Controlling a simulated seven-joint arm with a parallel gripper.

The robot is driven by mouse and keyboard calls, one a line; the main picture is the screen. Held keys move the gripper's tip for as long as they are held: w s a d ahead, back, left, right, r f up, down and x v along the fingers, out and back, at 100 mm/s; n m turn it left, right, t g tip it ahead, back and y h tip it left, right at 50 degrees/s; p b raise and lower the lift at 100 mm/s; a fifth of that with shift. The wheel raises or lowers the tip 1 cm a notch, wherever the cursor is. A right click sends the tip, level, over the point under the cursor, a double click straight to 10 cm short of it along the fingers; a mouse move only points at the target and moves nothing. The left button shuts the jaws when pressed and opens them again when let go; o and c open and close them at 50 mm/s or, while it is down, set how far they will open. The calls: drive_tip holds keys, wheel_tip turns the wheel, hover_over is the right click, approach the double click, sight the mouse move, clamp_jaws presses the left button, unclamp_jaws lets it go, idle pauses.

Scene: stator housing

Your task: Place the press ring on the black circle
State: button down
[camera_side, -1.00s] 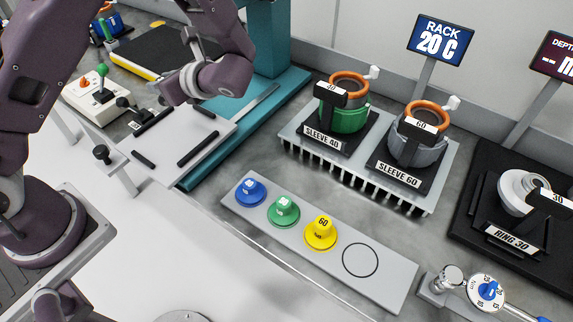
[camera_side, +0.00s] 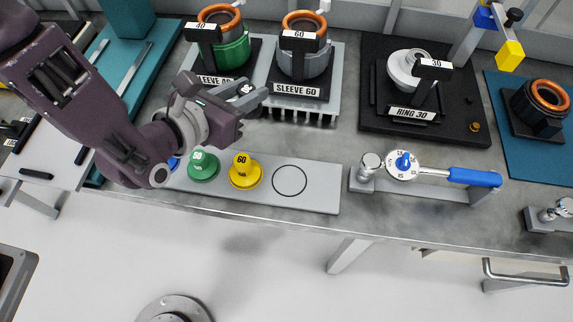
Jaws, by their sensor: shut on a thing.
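My gripper (camera_side: 254,94) is in the air above the grey strip (camera_side: 325,197), in front of the sleeve stand. It points right and is shut on a small piece (camera_side: 246,88), mostly hidden by the fingers; I cannot tell for certain that it is the press ring. The black circle (camera_side: 290,180) is an empty outline at the strip's right end, below and to the right of my gripper. A yellow knob (camera_side: 244,172) marked 60 and a green knob (camera_side: 203,167) stand left of it. A blue knob (camera_side: 173,163) is mostly hidden behind my arm.
Sleeve 40 (camera_side: 232,50) and sleeve 60 (camera_side: 303,62) stand behind my gripper. The white ring 30 (camera_side: 402,68) sits on a black stand at right. A blue-handled torque wrench (camera_side: 474,177) lies right of the strip. The air above the circle is clear.

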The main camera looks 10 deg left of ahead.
drive_tip(key=s+d+f+m+g+h, duration=0.1)
drive_tip(key=s+d+m+g+h, duration=0.25)
drive_tip(key=s+d, duration=0.5)
drive_tip(key=shift+m+t+h, duration=0.35)
drive_tip(key=shift+t, duration=0.1)
drive_tip(key=f, duration=0.9)
drive_tip(key=shift+w+d+f, duration=0.2)
drive_tip(key=shift+w+f, duration=0.15)
drive_tip(key=shift+f, duration=0.1)
drive_tip(key=c, duration=1.1)
unclamp_jaws()
drive_tip(key=shift+s+a, duration=0.1)
drive_tip(key=v, duration=1.2)
